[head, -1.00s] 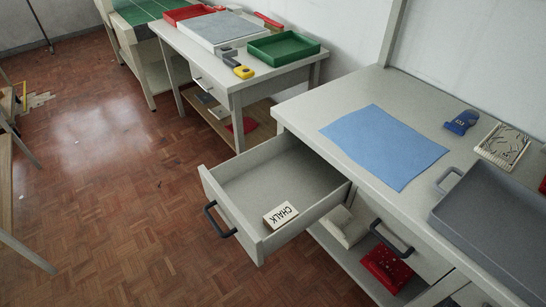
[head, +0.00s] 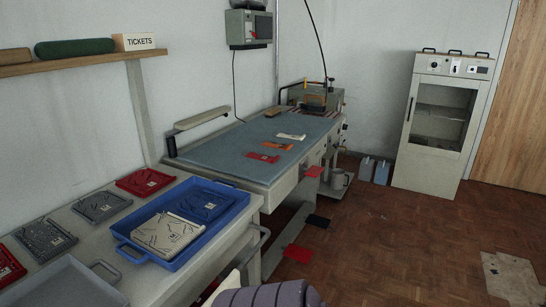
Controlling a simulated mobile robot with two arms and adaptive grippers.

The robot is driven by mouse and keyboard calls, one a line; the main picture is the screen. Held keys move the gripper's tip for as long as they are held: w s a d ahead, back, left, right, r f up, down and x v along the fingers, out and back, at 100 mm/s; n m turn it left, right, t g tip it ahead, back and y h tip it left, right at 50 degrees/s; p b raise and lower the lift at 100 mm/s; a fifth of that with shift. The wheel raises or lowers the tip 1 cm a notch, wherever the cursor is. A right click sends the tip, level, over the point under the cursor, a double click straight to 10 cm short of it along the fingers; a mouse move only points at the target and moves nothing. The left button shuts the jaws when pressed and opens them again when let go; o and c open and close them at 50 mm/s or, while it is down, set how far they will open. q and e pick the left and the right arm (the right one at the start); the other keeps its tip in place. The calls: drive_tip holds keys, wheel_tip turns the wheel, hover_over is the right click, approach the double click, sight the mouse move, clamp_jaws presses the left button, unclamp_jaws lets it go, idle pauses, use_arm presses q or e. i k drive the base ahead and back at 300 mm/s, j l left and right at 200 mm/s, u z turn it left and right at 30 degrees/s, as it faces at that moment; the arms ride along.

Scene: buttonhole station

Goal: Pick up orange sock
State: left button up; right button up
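A small flat orange piece (head: 277,147), which looks like the orange sock, lies on the blue-grey top of the long table (head: 215,155) in the middle of the head view. A red piece (head: 263,157) lies just nearer than it and a white piece (head: 291,137) just beyond it, with gaps between them. The pieces are too small to tell their exact shape. Neither of my grippers is in view. A ribbed grey-purple part with a pale edge shows at the bottom edge, with no fingers visible.
A blue tray (head: 227,226) holding flat plates stands on the nearer table, with red and grey plates beside it. A press-like machine (head: 318,97) stands at the long table's far end. A white cabinet (head: 440,125) stands behind. The floor at right is mostly open.

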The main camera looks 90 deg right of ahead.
sight(275, 145)
drive_tip(key=z, duration=2.7)
